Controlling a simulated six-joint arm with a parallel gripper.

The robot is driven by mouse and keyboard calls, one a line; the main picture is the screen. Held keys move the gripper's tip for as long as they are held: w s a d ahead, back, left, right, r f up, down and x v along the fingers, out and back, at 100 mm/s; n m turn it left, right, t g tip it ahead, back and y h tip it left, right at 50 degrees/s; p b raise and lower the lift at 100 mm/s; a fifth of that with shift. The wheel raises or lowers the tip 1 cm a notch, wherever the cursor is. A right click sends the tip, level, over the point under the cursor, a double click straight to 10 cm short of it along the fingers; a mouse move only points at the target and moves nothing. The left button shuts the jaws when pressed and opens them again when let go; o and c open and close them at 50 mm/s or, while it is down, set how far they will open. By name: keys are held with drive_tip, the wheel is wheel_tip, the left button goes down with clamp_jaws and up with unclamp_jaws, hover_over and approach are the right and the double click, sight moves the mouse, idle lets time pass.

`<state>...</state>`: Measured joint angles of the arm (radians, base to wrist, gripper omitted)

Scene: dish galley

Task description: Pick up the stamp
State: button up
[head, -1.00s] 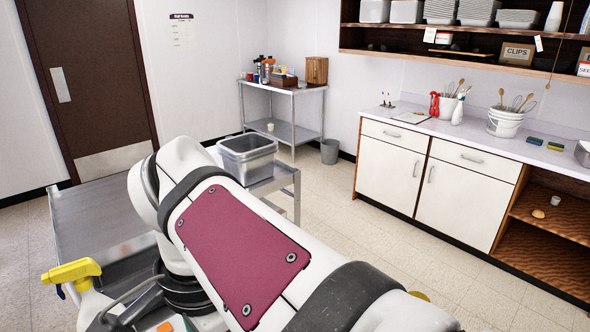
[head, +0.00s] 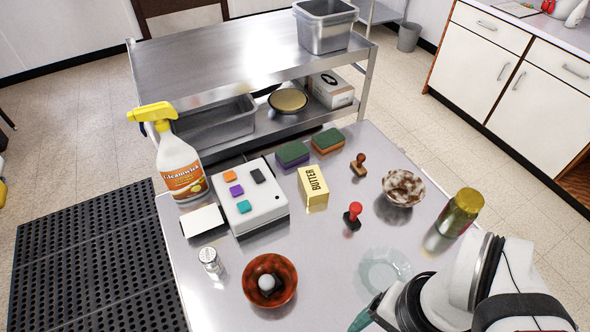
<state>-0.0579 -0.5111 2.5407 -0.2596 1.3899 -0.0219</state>
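Two stamp-like things stand on the steel table (head: 325,290). One has a red knob handle and a dark base, the red stamp (head: 354,213), right of the butter box. The other has a brown wooden handle, the wooden stamp (head: 359,164), farther back, right of the sponges. Both are upright and uncovered. My arm comes in at the lower right corner. A teal tip of my gripper (head: 364,319) shows at the bottom edge, nearer than both stamps and apart from them. The rest of the gripper is cut off or hidden, so its opening does not show.
Near the stamps are a butter box (head: 313,188), a speckled bowl (head: 403,187), a gold-green can (head: 459,213) and a clear glass plate (head: 384,270). A red bowl (head: 269,280), a white button box (head: 250,197) and a spray bottle (head: 181,165) stand to the left.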

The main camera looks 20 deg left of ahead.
drive_tip(key=w+a+f+n+g+h, duration=0.15)
drive_tip(key=n+h, duration=0.25)
drive_tip(key=n, duration=0.4)
drive_tip(key=n+t+h, duration=0.1)
drive_tip(key=n+t, duration=1.5)
drive_tip(key=n, duration=1.5)
approach(268, 282)
drive_tip(key=shift+g, duration=0.25)
drive_tip(key=x, duration=0.7)
drive_tip(key=f+x, duration=0.1)
drive_tip(key=x, duration=0.2)
drive_tip(key=shift+w+a, duration=0.15)
drive_tip(key=shift+w+f, duration=0.15)
drive_tip(key=shift+w, duration=0.05)
clamp_jaws()
